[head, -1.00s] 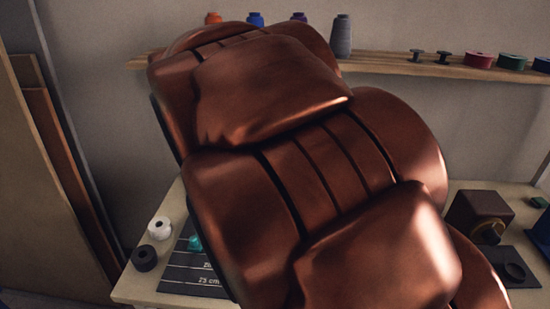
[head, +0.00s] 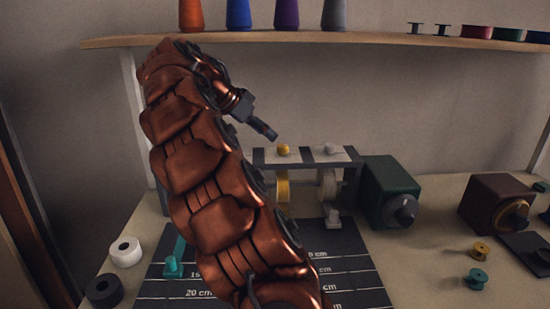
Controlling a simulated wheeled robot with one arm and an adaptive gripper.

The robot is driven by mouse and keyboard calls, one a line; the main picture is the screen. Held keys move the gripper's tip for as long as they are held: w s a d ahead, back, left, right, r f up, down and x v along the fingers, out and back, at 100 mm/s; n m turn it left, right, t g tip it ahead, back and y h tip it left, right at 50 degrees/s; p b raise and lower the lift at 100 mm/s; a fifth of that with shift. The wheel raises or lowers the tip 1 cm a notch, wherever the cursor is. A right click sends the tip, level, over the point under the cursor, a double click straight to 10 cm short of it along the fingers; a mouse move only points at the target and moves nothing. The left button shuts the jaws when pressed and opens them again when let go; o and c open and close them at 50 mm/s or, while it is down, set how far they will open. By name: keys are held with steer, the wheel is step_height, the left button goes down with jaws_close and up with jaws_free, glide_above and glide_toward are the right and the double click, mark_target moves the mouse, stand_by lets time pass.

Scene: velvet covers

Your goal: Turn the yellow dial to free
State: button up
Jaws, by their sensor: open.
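The yellow dial (head: 512,215) sits on the front of a dark brown box (head: 490,200) at the right of the table. No readable marking shows which setting it points to. My gripper (head: 268,132) is up at the centre, left of and well apart from the dial. Its jaws are small and dark, seen from the side, open, with nothing visible between them. My copper arm covers part of the mat and table.
A green box (head: 385,190) with a grey dial stands between my arm and the brown box. A rack (head: 330,158) with a yellow knob (head: 283,149) is behind my gripper. Small yellow (head: 480,250) and teal spools (head: 476,279) lie before the brown box. A shelf (head: 390,38) runs above.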

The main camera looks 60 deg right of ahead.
mark_target(282, 145)
steer(key=shift+w+d+f+m+b, duration=0.15)
steer(key=shift+w+d+f+m, duration=0.15)
steer(key=shift+d, duration=0.2)
steer(key=shift+w+d+f+m+b, duration=0.1)
steer(key=shift+w+d+f+b, duration=0.1)
steer(key=shift+d+f, duration=0.25)
steer(key=shift+x, duration=3.75)
steer(key=shift+s+d+r, duration=0.1)
jaws_close()
